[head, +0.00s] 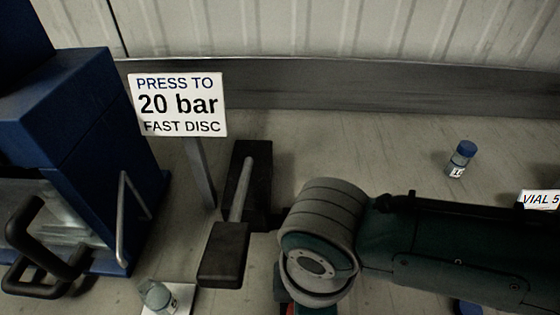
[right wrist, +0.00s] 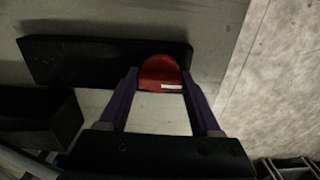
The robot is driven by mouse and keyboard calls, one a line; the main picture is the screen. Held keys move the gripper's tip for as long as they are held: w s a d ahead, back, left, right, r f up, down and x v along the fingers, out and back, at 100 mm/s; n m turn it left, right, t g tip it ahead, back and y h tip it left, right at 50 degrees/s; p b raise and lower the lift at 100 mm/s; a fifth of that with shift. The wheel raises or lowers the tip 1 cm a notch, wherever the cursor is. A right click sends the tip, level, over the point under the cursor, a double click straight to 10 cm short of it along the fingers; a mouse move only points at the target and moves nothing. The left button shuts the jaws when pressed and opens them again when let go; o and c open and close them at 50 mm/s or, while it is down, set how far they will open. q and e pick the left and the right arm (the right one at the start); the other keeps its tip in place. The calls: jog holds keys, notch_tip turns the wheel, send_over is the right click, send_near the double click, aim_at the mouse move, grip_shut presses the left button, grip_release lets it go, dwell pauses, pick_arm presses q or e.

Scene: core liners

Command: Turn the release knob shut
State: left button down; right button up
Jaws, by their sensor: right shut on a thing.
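The red release knob (right wrist: 160,70) shows in the right wrist view, with a short white mark on its lower face. My right gripper (right wrist: 160,80) has one purple finger on each side of the knob and is shut on it. In the head view my right arm comes in from the right and its wrist covers the gripper. Only a sliver of red (head: 291,309) shows below the wrist there, and the knob's turn angle cannot be read. My left gripper is not in view.
A blue press (head: 85,140) with black handles stands at the left. A sign (head: 178,104) reads "PRESS TO 20 bar FAST DISC". A dark lever block (head: 224,255) stands close left of my right wrist.

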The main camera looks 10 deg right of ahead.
jog(key=o, duration=1.4)
notch_tip(320, 180, up, 9)
jog(key=shift+f+p, duration=0.1)
jog(key=shift+p, duration=0.95)
jog(key=shift+r, duration=0.6)
